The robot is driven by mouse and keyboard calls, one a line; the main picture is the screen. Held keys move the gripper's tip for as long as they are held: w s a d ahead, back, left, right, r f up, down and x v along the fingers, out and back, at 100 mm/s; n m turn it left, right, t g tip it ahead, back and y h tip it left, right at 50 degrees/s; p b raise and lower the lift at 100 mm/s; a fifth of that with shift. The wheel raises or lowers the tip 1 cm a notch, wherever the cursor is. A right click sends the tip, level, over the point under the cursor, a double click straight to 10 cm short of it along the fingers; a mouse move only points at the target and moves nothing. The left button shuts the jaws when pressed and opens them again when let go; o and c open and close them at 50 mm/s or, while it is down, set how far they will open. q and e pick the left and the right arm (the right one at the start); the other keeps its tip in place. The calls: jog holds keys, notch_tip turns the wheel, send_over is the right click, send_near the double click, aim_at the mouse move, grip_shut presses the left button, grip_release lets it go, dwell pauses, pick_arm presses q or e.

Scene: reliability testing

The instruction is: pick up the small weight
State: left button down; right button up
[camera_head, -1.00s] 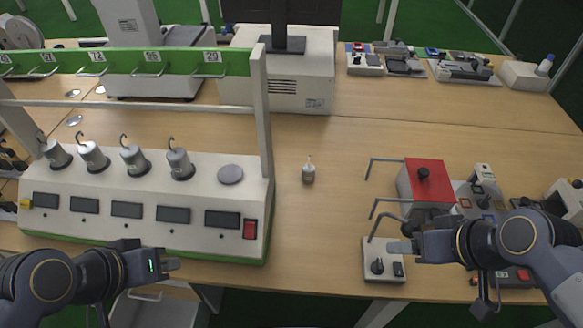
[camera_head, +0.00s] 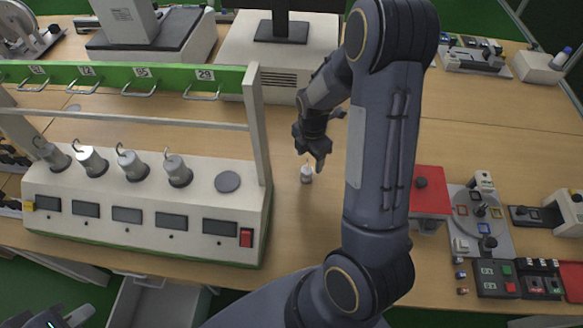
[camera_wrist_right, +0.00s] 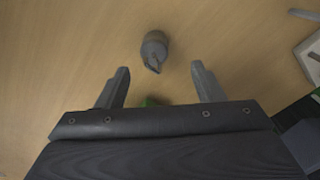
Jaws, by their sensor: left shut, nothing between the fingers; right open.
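The small weight (camera_head: 306,174) is a little grey cylinder with a thin hook on top, standing on the wooden table right of the white hook-weight station. My right gripper (camera_head: 314,160) is open and empty, pointing down just above and behind the weight. In the right wrist view the weight (camera_wrist_right: 154,46) lies just beyond the fingertips, near the middle of the gap between the open fingers (camera_wrist_right: 160,72). It is not between them. My left gripper (camera_head: 78,318) is shut and empty at the lower left edge, partly out of frame.
The white station (camera_head: 130,245) holds several larger hooked weights, and its green-barred rack post (camera_head: 257,125) stands left of the small weight. A red-topped box (camera_head: 428,190) stands to the right, partly behind my right arm. Bare table surrounds the small weight.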

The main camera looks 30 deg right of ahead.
aim_at(307, 171)
notch_tip(307, 171, down, 3)
jog(key=shift+r, duration=0.15)
jog(key=f, duration=0.2)
jog(key=w+f+p, duration=0.1)
jog(key=f, duration=0.1)
jog(key=shift+f, duration=0.1)
jog(key=shift+f+p, duration=0.3)
jog(key=shift+f, duration=0.2)
grip_shut()
